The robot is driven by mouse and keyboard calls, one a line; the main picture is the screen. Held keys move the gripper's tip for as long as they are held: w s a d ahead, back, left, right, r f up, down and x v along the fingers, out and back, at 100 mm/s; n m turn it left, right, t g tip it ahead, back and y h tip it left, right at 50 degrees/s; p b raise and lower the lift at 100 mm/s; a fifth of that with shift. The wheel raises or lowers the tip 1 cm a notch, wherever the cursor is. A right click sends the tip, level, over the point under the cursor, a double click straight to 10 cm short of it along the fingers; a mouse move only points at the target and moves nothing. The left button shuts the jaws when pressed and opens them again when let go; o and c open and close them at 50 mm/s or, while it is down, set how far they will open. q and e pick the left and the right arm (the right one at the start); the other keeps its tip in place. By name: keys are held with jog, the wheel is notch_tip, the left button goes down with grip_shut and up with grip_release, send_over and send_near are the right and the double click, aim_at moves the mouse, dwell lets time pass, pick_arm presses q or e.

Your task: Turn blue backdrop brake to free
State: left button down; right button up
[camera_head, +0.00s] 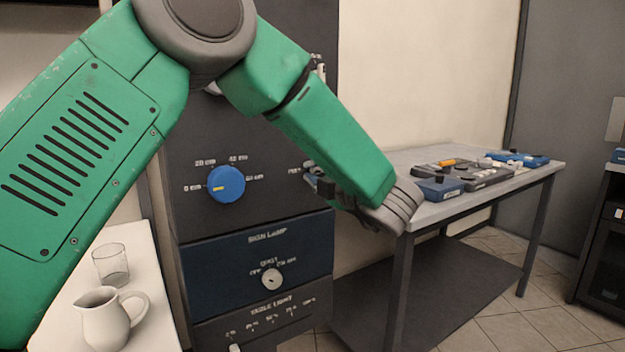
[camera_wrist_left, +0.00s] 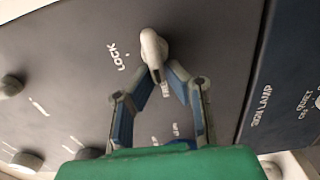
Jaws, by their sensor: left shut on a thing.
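The brake handle is a pale grey lever (camera_wrist_left: 152,48) on the dark panel, seen in the left wrist view. The word LOCK is printed to the left of its rounded end. Its narrower end points down between my fingertips, beside a second, partly hidden label that I cannot read surely. My left gripper (camera_wrist_left: 161,77) is shut on this lever end. In the head view my left gripper (camera_head: 318,182) is at the panel's right edge, and my green arm and wrist hide most of the lever. My right gripper is in neither view.
A blue dial (camera_head: 226,184) with centimetre marks sits left of the gripper. Below is the blue sign lamp panel (camera_head: 215,280) with a white knob (camera_head: 271,279). A jug (camera_head: 108,318) and a glass (camera_head: 111,264) stand at lower left. A grey table (camera_head: 440,212) with devices stands right.

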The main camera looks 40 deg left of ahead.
pick_arm(q)
jog(key=shift+w+d+f, duration=0.15)
dwell(0.3)
jog(key=c, duration=1.6)
grip_release()
jog(key=shift+w+f, duration=0.15)
jog(key=shift+w, duration=0.2)
jog(key=shift+s+r, duration=0.2)
jog(key=shift+s, duration=0.05)
jog(key=shift+s+d, duration=0.15)
jog(key=shift+d, duration=0.3)
jog(key=v, duration=1.1)
jog(key=shift+f, duration=0.1)
